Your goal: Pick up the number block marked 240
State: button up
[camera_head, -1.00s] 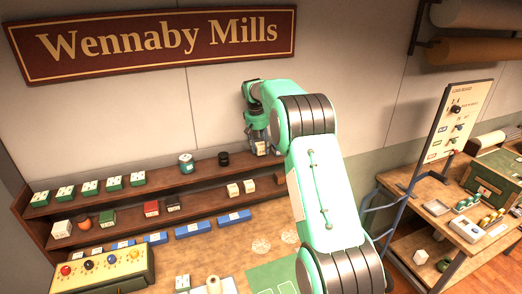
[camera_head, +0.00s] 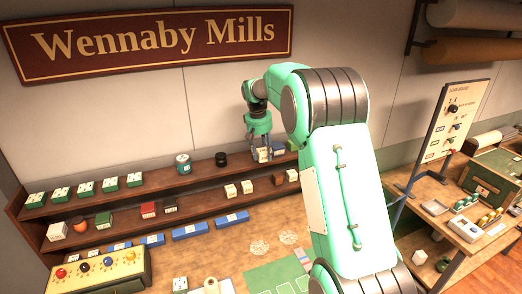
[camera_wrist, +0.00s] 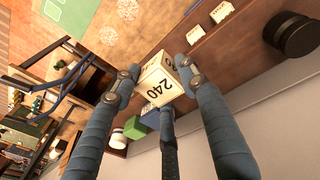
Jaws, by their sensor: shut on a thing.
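The cream number block marked 240 (camera_wrist: 158,84) is between the fingers of my gripper (camera_wrist: 155,78) in the wrist view, its black number facing the camera. My gripper is shut on it, with a finger on either side and a third finger below it in the picture. In the head view my gripper (camera_head: 261,147) is at the upper shelf, right of the black round pot, with the pale block (camera_head: 264,155) at its fingertips. I cannot tell whether the block touches the shelf.
Green and blue boxes (camera_wrist: 139,126) lie close beside the held block. Two small white blocks (camera_head: 238,189) sit on the lower shelf.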

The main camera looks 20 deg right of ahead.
aim_at(266, 159)
jog(key=shift+s+a+r, duration=0.1)
jog(key=shift+s+a, duration=0.1)
jog(key=shift+s, duration=0.85)
jog(key=shift+s+a+r, duration=0.1)
jog(key=shift+s+a, duration=0.1)
jog(key=shift+s, duration=0.85)
jog(key=shift+s+a+r, duration=0.1)
jog(key=shift+s+a, duration=0.1)
jog(key=shift+s, duration=0.85)
